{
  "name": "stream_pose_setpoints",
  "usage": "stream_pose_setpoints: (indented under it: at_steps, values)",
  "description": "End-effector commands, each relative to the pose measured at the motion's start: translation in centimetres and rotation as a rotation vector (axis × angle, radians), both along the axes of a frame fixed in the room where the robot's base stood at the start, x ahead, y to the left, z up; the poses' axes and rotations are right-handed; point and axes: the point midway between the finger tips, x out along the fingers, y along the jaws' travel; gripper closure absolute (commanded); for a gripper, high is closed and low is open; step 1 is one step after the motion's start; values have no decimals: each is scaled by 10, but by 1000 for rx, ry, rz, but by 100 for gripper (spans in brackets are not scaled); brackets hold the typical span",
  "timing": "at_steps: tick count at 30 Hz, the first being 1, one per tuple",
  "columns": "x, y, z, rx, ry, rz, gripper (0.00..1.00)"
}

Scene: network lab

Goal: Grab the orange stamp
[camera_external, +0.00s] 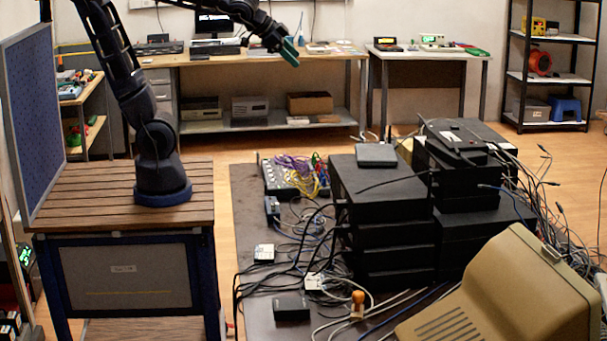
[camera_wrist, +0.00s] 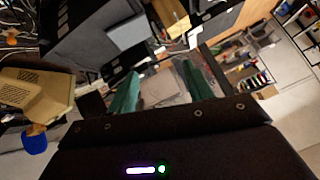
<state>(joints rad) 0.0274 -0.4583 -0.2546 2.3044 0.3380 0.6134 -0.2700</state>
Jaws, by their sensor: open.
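A small orange stamp (camera_external: 357,304) stands on the dark table at the front, left of the beige monitor, in the external view. In the wrist view a small orange and blue item (camera_wrist: 36,139) shows at the lower left beside the beige monitor; I cannot tell for sure that it is the stamp. My gripper (camera_external: 291,50) is high up, far behind and above the stamp. Its green fingers are apart with nothing held between them in the wrist view (camera_wrist: 160,88).
Stacked black boxes (camera_external: 385,220) and loose cables crowd the dark table. The beige monitor (camera_external: 510,290) stands right of the stamp. A small black box (camera_external: 291,308) lies left of it. A workbench (camera_external: 260,60) and shelf (camera_external: 548,75) stand behind.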

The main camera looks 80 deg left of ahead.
Motion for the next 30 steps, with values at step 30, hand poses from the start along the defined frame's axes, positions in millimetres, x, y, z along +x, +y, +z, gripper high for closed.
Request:
stream_pose_setpoints:
  at_steps: [30]
  values:
    - [78, -406, -31, -403, -249, -885, 49]
